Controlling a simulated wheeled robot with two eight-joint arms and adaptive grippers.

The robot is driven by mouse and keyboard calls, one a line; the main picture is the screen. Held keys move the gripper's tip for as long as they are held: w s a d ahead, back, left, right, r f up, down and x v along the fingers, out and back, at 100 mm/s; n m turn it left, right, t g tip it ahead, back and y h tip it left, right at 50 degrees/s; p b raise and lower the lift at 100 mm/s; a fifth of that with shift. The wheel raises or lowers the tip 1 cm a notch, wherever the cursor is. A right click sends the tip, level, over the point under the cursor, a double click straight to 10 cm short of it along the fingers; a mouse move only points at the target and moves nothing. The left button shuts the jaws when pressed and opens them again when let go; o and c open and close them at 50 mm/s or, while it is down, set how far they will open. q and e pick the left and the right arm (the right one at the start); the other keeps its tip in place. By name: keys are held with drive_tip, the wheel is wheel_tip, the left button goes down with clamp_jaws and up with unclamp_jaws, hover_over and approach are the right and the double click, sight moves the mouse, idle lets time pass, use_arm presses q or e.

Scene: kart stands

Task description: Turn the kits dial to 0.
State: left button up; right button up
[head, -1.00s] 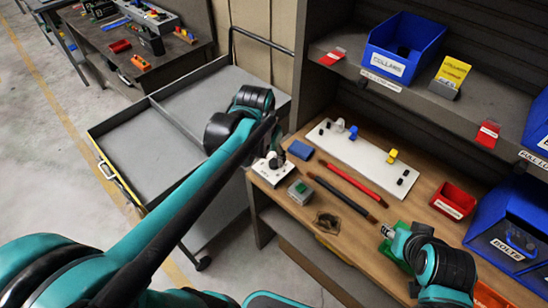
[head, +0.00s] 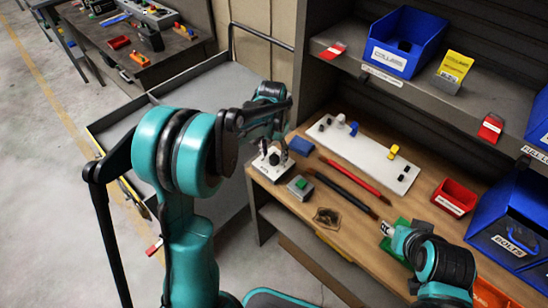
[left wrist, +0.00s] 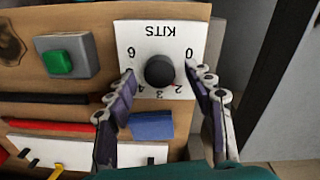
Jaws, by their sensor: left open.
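The kits dial is a round black knob (left wrist: 159,70) on a white plate marked KITS (left wrist: 185,40), which appears upside down in the left wrist view. The 0 is at the plate's right and the 6 at its left, with 2 and 3 along the near edge. A small red mark shows beside the knob, near the low numbers between 0 and 2. My left gripper (left wrist: 160,78) is open, with one finger on each side of the knob; I cannot tell whether they touch it. In the head view the white dial box (head: 270,165) stands at the bench's left end, below my left gripper (head: 284,145). My right gripper (head: 387,230) is over the bench's front; its fingers are unclear.
A green button box (head: 300,187), a blue block (head: 301,146) and black and red rods (head: 350,175) lie close to the dial box. A white board with knobs (head: 355,150) is behind. Blue bins (head: 408,40) stand on the shelf above.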

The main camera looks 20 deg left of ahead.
use_arm(q)
drive_tip(key=shift+f, duration=0.5)
drive_tip(key=c, duration=1.2)
drive_tip(key=shift+o, duration=0.2)
